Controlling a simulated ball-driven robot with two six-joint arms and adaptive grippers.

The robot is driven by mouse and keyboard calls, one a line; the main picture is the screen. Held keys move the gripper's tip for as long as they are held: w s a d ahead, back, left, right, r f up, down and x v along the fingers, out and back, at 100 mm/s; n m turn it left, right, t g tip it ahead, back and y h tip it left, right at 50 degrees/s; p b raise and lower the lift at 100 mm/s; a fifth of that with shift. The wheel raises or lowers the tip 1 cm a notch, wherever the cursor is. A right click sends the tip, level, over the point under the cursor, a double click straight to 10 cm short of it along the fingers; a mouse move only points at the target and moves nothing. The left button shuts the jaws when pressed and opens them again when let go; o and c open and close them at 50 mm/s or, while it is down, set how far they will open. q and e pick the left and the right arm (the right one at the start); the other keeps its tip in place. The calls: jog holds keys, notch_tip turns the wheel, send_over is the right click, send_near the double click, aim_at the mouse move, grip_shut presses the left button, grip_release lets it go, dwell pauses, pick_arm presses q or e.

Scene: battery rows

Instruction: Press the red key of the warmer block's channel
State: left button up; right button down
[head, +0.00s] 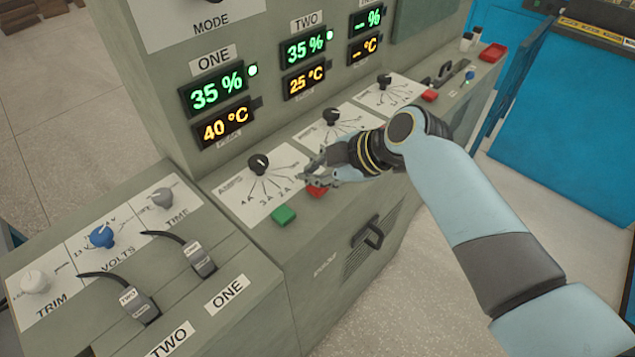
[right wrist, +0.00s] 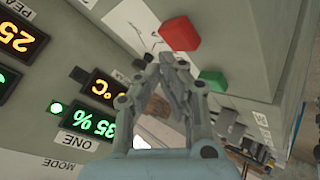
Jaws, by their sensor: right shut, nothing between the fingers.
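Channel ONE's upper display (head: 217,91) reads 35 % in green, and its lower display (head: 226,123) reads 40 °C, warmer than channel TWO's display (head: 304,81) at 25 °C. Below channel ONE's dial sit a green key (head: 284,215) and a red key (head: 317,191), partly covered by my right gripper (head: 313,174). In the right wrist view, the red key (right wrist: 180,34) lies just beyond the fingertips (right wrist: 168,58), with the green key (right wrist: 213,80) to its lower right. My right gripper is shut and empty. Whether it touches the red key I cannot tell. My left gripper is out of view.
Dials stand close around the gripper: channel ONE's black knob (head: 258,164) and channel TWO's knob (head: 331,116). Another red key (head: 429,95) is farther along the panel. A handle (head: 367,233) sticks out of the front. A lower console (head: 120,250) with cables stands at left.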

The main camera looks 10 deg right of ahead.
aim_at(315, 187)
jog(key=shift+f+b, duration=0.35)
jog(key=shift+f, duration=0.05)
jog(key=shift+f+b, duration=0.4)
jog(key=shift+f, duration=0.05)
dwell(0.6)
jog(key=shift+r, duration=0.1)
jog(key=shift+r+p, duration=0.75)
notch_tip(315, 187, up, 5)
jog(key=p, duration=0.4)
jog(key=shift+r+p, duration=0.1)
jog(key=shift+p, duration=0.2)
